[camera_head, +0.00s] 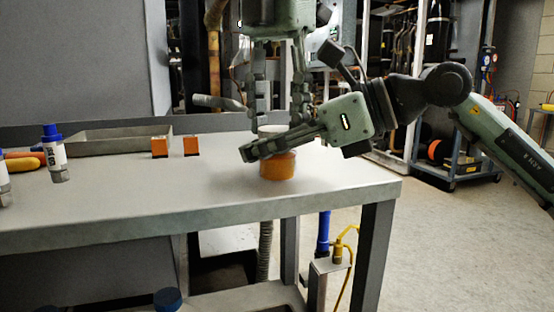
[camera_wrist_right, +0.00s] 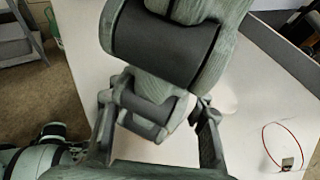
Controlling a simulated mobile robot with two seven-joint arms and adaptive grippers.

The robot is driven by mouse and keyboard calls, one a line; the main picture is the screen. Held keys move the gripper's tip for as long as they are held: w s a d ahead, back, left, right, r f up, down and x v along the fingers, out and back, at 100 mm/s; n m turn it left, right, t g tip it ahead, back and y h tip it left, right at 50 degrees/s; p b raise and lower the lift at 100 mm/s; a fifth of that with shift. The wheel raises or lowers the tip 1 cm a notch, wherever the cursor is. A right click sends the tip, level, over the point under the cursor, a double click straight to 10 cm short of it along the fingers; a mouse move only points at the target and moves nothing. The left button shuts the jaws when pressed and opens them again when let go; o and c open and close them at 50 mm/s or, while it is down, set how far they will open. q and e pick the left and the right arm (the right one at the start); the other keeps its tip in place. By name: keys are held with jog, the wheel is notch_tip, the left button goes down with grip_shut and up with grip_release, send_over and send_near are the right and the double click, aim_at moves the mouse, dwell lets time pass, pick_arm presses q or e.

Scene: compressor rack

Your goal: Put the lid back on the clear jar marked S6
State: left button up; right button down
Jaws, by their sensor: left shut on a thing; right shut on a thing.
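The clear jar (camera_head: 278,167) with orange contents stands on the bench near its right end; its S6 mark cannot be read. My right gripper (camera_head: 268,146) reaches in from the right and is shut around the jar's upper part, hiding some of it. My left gripper (camera_head: 275,118) points down from above, with its fingers on either side of a pale lid (camera_head: 271,130) just over the jar. Whether the lid touches the jar is hidden by the right fingers. In the right wrist view, the left gripper's body covers the space between my right fingers (camera_wrist_right: 160,135).
On the bench (camera_head: 120,205), a blue-capped bottle (camera_head: 54,155), a shallow metal tray (camera_head: 115,140) and two small orange boxes (camera_head: 160,147) (camera_head: 190,145) stand to the left. The bench front between them and the jar is clear. A red loop (camera_wrist_right: 266,135) shows in the wrist view.

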aim_at(277, 128)
pick_arm(q)
jog(key=shift+a, duration=0.15)
jog(key=o, duration=1.3)
jog(key=shift+r, duration=2.25)
jog(key=shift+c, duration=0.2)
